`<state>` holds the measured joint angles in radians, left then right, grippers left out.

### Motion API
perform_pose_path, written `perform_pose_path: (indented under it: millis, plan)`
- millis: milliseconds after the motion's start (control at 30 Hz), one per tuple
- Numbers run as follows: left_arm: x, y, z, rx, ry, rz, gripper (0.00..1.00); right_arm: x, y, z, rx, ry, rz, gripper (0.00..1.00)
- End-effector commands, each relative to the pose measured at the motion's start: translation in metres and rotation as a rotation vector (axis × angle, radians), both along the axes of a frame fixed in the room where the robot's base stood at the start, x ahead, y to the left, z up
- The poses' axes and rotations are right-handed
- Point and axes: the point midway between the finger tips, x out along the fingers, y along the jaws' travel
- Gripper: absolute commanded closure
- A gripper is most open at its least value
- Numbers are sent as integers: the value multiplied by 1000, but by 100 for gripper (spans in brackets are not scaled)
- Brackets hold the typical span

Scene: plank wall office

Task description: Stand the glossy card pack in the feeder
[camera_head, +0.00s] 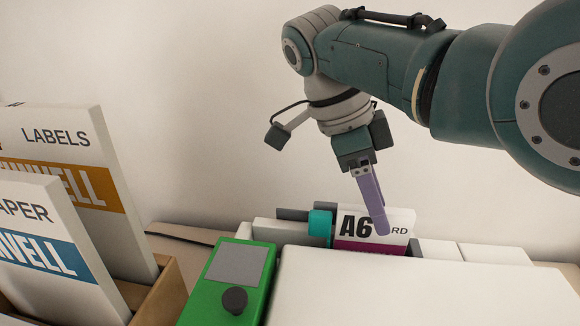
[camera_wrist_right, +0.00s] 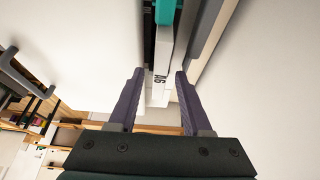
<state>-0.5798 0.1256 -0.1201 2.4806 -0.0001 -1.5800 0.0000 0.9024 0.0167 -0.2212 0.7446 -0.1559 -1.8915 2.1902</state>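The card pack (camera_head: 400,224), white with black "A6" lettering and a magenta band, stands upright in the feeder at the back of the white machine (camera_head: 400,290). Its lower part is hidden behind the machine's top. A teal guide (camera_head: 320,224) is beside its left end. My right gripper (camera_head: 381,230) reaches down at the pack, one purple finger in front of its face. In the right wrist view my gripper (camera_wrist_right: 159,74) is open, with the pack (camera_wrist_right: 160,88) between the fingers and gaps on both sides. My left gripper is out of view.
A green control panel (camera_head: 255,293) with a grey screen and dark knob is on the machine's left. A brown box (camera_head: 165,296) at the left holds tall "LABELS" (camera_head: 85,160) and "PAPER" (camera_head: 45,250) packs. A plain wall stands close behind.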

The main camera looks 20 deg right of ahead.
Motion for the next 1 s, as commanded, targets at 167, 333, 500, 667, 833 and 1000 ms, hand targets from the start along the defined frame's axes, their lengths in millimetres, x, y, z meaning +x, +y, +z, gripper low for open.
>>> perform_pose_path:
  millis: [167,333,500,667,833,1000]
  plan:
    - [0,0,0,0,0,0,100,0,0,0,0,0,0,50]
    - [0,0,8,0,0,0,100,0,0,12,0,-2,0,50]
    - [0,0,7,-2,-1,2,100,8,10,39,2,-7,1,50]
    - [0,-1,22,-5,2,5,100,15,25,81,3,-2,0,50]
    - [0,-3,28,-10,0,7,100,22,36,107,1,-2,0,50]
    - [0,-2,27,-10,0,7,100,26,41,120,-1,-1,-1,50]
